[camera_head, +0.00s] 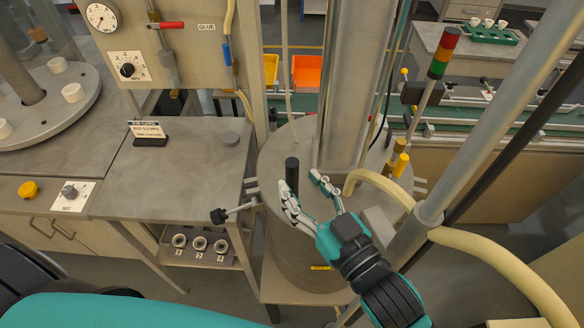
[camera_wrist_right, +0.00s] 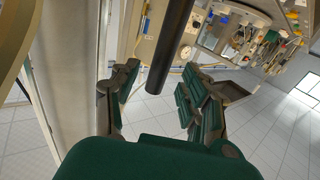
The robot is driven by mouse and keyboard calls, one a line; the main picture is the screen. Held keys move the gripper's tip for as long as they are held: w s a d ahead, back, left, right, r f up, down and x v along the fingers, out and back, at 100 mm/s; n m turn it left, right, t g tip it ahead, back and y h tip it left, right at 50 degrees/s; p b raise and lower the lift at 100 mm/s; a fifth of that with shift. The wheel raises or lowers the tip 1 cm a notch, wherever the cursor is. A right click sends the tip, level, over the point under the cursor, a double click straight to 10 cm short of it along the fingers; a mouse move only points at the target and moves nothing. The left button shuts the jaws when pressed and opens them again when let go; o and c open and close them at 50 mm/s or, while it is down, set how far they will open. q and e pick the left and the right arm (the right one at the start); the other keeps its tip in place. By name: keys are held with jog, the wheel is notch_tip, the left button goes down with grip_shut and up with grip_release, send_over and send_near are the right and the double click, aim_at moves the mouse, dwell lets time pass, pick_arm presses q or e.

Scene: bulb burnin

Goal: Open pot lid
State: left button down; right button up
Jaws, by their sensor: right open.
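The pot is a large grey metal cylinder (camera_head: 290,258) right of the grey bench. Its flat round lid (camera_head: 276,154) lies on top, and a thick metal column rises behind. A black upright handle (camera_head: 292,172) stands on the lid. My right gripper (camera_head: 303,182) is open over the lid, its fingers close to the handle. In the right wrist view the black handle (camera_wrist_right: 168,50) extends between the two spread fingers. Both fingers look apart from it, and I see no grip. My left gripper is not in view.
A lever with a black knob (camera_head: 218,216) sticks out left of the pot. A cream hose (camera_head: 470,245) and a slanted metal pole (camera_head: 490,110) stand close right of my right arm. Yellow cylinders (camera_head: 398,158) sit at the lid's right edge. The grey bench top (camera_head: 190,165) is mostly clear.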

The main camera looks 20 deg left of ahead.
aim_at(296, 181)
jog(key=x, duration=0.2)
jog(key=shift+w+a, duration=0.3)
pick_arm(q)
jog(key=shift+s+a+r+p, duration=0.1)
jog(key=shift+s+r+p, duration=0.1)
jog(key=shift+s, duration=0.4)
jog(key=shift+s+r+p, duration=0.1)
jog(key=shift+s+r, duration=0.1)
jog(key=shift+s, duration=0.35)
pick_arm(e)
jog(key=shift+w+a, duration=0.3)
jog(key=shift+a, duration=0.15)
grip_shut()
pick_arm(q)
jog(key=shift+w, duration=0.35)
pick_arm(e)
jog(key=shift+w+a+f, duration=0.2)
jog(key=shift+f, duration=0.05)
